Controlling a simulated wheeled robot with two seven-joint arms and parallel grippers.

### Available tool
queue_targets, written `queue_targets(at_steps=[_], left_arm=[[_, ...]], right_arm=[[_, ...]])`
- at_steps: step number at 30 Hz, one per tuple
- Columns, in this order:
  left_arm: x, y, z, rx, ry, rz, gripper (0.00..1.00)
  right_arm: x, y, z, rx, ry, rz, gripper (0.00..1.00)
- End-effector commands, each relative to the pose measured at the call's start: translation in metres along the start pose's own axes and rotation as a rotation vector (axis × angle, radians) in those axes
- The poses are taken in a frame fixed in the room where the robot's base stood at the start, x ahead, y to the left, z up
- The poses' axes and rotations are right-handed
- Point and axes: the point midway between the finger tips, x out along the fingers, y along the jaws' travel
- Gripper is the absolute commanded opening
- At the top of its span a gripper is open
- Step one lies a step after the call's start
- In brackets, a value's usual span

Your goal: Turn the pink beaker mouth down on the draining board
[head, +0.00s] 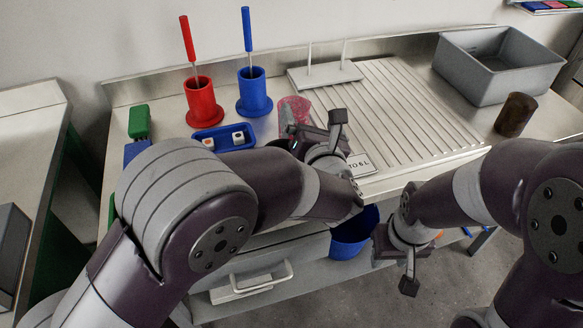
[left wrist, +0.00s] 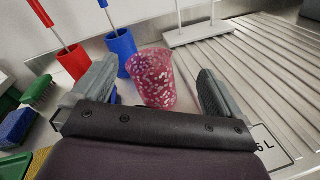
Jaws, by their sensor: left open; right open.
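The pink beaker (head: 294,109) is speckled and translucent. It stands on the worktop beside the left edge of the ribbed draining board (head: 400,110). In the left wrist view the beaker (left wrist: 154,78) stands upright, its wide rim up, between the spread fingers of my left gripper (left wrist: 150,95). The fingers look apart from it. In the head view my left gripper (head: 315,138) is just in front of the beaker and hides its lower part. My right gripper (head: 392,262) is open and empty, low in front of the counter edge.
A red holder (head: 203,103) and a blue holder (head: 254,94) with upright handles stand left of the beaker. A blue tray (head: 225,146) lies nearer. A white peg stand (head: 324,74) is behind. A grey basin (head: 499,65) and brown cup (head: 515,115) are right. The draining board is clear.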

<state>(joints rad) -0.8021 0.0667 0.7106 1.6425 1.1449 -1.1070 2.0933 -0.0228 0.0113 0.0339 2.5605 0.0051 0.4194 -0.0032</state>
Motion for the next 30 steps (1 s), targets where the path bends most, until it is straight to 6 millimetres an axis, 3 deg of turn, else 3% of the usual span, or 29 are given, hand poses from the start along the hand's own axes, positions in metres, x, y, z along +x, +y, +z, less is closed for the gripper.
queue_targets(at_steps=[1,4,6,12,24,30], left_arm=[[-0.008,-0.015,-0.023,-0.147,-0.021,0.058,1.0],[-0.02,-0.016,-0.028,-0.347,-0.049,0.148,1.0],[-0.014,-0.012,-0.027,-0.401,-0.058,0.175,1.0],[0.03,-0.001,-0.023,-0.409,-0.058,0.18,1.0],[0.09,0.015,-0.022,-0.407,-0.059,0.177,1.0],[0.098,0.016,-0.021,-0.407,-0.059,0.175,1.0]], right_arm=[[0.03,0.0,0.003,0.0,0.001,0.0,0.43],[0.038,0.0,0.004,0.0,0.002,0.0,0.43],[0.037,0.0,0.004,0.0,0.002,0.0,0.43],[0.035,0.0,0.003,0.0,0.002,0.0,0.43],[0.037,0.0,0.004,0.0,0.002,0.0,0.43],[0.037,0.0,0.004,0.0,0.002,0.0,0.43]])
